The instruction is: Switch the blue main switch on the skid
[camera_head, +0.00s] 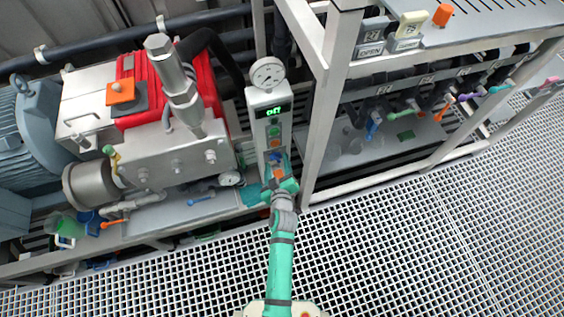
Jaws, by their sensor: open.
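The narrow grey control box (259,125) stands on the skid in the middle of the picture, with a small lit green display (274,111) that appears to read "off". Below the display are small green buttons. A small blue part that looks like the main switch (275,157) shows low on the box face, partly hidden by my gripper. My gripper (277,165) is open at the lower end of the box, close in front of the blue part. I cannot tell whether its fingers touch it or lie around it.
A round gauge (267,73) tops the box. A red and steel pump (160,100) stands left. A metal frame post (322,120) rises close on the right, beside shelves with several coloured handles. The grated floor (400,240) in front is clear.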

